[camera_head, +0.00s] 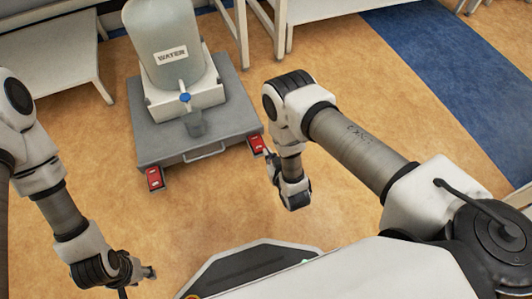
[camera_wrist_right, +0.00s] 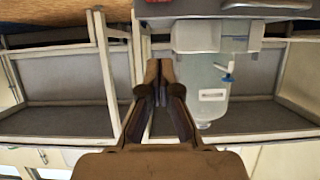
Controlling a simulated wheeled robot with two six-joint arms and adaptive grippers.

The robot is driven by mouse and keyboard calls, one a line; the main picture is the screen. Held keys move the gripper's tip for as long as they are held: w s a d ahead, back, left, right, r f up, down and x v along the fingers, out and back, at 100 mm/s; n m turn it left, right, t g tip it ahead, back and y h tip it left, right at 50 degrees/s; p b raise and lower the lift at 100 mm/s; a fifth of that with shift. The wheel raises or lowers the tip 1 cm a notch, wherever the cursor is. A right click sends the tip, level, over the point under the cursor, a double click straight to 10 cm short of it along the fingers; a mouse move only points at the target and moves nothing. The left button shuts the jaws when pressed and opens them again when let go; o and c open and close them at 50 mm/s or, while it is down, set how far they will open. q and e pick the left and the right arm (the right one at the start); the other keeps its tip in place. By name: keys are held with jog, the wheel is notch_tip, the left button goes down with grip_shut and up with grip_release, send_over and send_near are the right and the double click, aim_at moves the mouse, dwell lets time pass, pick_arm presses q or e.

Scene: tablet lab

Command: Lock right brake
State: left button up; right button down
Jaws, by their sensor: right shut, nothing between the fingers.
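A grey wheeled cart (camera_head: 215,132) stands on the floor with two red brake pedals at its near corners. The right brake pedal (camera_head: 257,144) is at the near right corner; the left brake pedal (camera_head: 155,178) is at the near left corner. My right gripper (camera_head: 268,158) is shut and empty, close to the right pedal; I cannot tell if it touches. In the right wrist view its fingers (camera_wrist_right: 160,72) are together, with the cart's edge (camera_wrist_right: 210,8) at the top. My left gripper (camera_head: 149,272) hangs low at the left, away from the cart; its fingers are too small to judge.
A cart handle (camera_head: 205,152) is at the front. White benches (camera_head: 55,55) stand behind. The floor before the cart is clear.

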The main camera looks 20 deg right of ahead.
jog(key=b, duration=0.5)
send_over(261, 149)
notch_tip(261, 149, down, 4)
jog(key=shift+a+f, duration=0.1)
jog(key=f, duration=0.1)
jog(key=s+f+b, duration=0.1)
jog(key=shift+f, duration=0.65)
